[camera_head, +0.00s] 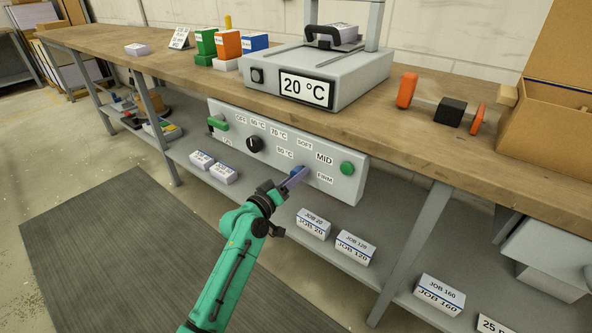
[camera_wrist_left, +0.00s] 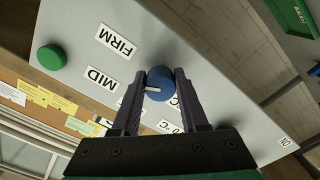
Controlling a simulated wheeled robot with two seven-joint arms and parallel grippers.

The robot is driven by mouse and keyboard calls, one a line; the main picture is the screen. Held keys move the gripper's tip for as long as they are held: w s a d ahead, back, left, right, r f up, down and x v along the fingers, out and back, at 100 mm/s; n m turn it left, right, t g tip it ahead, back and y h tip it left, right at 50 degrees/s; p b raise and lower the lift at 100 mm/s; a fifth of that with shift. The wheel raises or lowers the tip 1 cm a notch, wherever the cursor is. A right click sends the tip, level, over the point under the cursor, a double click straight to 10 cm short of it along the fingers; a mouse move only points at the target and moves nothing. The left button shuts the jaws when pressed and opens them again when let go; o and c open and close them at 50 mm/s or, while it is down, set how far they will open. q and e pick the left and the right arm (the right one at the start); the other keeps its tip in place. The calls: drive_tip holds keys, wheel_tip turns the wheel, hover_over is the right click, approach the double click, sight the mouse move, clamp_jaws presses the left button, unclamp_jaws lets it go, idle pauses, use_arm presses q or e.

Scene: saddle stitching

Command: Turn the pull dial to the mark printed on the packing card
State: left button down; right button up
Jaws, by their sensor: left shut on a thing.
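The blue pull dial (camera_head: 297,170) sits on the grey front panel (camera_head: 330,193) under the bench, among the SOFT, MID and FIRM labels. My left gripper (camera_head: 293,181) is shut on it, one finger on each side. In the left wrist view the dial (camera_wrist_left: 158,80) shows between the fingertips (camera_wrist_left: 160,84), and its white pointer line lies toward picture left, roughly on the MID label's side (camera_wrist_left: 100,79). The FIRM label (camera_wrist_left: 115,42) is clear; a finger covers part of the SOFT area. A small standing card (camera_head: 181,38) is on the bench at the back left, its print too small to read. My right gripper is out of view.
A black temperature dial (camera_head: 254,144) and a green button (camera_head: 347,168) flank the blue dial on the panel. The machine above displays 20 °C (camera_head: 307,89). JOB boxes (camera_head: 355,248) stand on the lower shelf. Dark floor mat (camera_head: 110,240) lies in front.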

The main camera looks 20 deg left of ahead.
use_arm(q)
drive_tip(key=shift+n+p, duration=0.95)
drive_tip(key=shift+n, duration=0.75)
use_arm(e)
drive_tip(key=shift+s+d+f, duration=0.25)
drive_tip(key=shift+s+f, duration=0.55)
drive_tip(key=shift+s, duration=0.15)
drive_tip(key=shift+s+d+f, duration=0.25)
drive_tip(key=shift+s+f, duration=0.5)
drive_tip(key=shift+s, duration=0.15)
use_arm(q)
drive_tip(key=shift+c, duration=2.2)
unclamp_jaws()
drive_tip(key=v, duration=1.4)
drive_tip(key=shift+s+b, duration=0.25)
drive_tip(key=shift+b, duration=0.15)
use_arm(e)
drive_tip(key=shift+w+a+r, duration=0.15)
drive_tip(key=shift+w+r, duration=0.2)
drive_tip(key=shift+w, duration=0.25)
